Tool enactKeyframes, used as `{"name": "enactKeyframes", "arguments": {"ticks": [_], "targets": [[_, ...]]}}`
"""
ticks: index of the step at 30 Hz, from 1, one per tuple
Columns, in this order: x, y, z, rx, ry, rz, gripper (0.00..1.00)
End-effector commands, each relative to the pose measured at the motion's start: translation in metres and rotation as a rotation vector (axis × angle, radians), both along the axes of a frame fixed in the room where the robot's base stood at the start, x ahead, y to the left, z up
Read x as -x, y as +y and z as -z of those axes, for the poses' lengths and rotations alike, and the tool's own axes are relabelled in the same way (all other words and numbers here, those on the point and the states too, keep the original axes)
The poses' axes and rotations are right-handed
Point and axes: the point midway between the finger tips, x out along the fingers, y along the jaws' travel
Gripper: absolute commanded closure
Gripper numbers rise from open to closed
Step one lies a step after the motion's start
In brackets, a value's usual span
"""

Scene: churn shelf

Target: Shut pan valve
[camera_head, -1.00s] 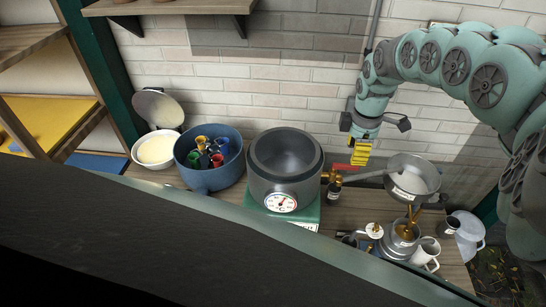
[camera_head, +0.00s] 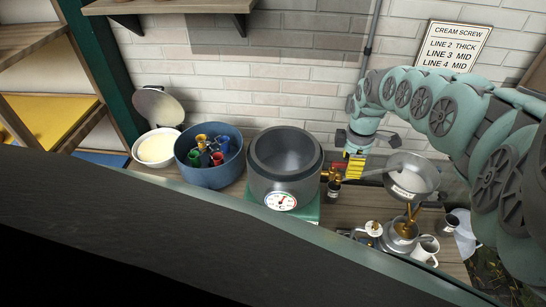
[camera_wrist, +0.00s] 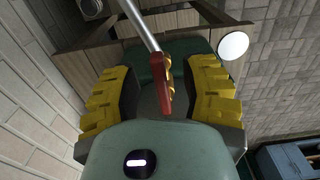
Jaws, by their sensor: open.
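The grey pan (camera_head: 285,165) stands on a green base with a round dial (camera_head: 281,201) on its front. Its brass valve (camera_head: 333,180) sticks out at the pan's right side. The valve's red handle (camera_wrist: 162,92) shows in the wrist view, between the yellow finger pads, with brass behind it. In the head view my gripper (camera_head: 355,165) is just right of the valve and covers part of the handle. My gripper is open around the handle. A gap shows on each side, though I cannot tell whether either pad touches it.
A steel saucepan-like bowl (camera_head: 412,178) sits close to my gripper's right. Below it are a metal vessel with a brass spout (camera_head: 403,232) and a white mug (camera_head: 425,250). A blue tub (camera_head: 209,170) stands left of the pan. A brick wall is behind.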

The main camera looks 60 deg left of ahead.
Motion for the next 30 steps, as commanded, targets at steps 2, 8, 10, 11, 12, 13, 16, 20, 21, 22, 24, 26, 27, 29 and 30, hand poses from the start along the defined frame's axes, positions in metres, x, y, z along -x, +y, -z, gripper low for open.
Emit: {"name": "enactKeyframes", "arguments": {"ticks": [2, 8, 10, 11, 12, 13, 16, 20, 21, 22, 24, 26, 27, 29, 30], "targets": [[0.001, 0.001, -0.0001, 0.0, 0.0, -0.003, 0.63], [0.0008, 0.0008, -0.0001, 0.0, 0.0, -0.002, 0.83], [0.0007, 0.0007, -0.0001, -0.001, 0.001, -0.001, 0.9], [0.0006, 0.0007, -0.0001, -0.001, 0.001, -0.001, 0.94], [0.0005, 0.0006, -0.0002, 0.0, 0.0, -0.001, 0.98], [0.0005, 0.0005, -0.0002, 0.0, 0.0, -0.001, 1.0], [0.0003, 0.0004, -0.0001, 0.0, 0.0, 0.0, 1.0], [0.0001, 0.0002, -0.0001, 0.0, 0.0, 0.0, 1.0], [0.0002, 0.0001, 0.0, 0.0, 0.0, 0.0, 1.0], [0.0001, 0.0001, 0.0, 0.0, 0.0, 0.001, 1.0], [0.0, -0.0003, 0.0003, 0.0, 0.0, 0.004, 1.0], [-0.0001, -0.0008, 0.0005, 0.0, 0.0, 0.01, 1.0], [-0.0001, -0.0011, 0.0007, 0.0, 0.0, 0.016, 1.0], [0.0002, -0.0016, 0.0009, 0.001, -0.001, 0.029, 1.0], [0.0003, -0.0021, 0.0009, 0.001, -0.001, 0.041, 1.0]]}}
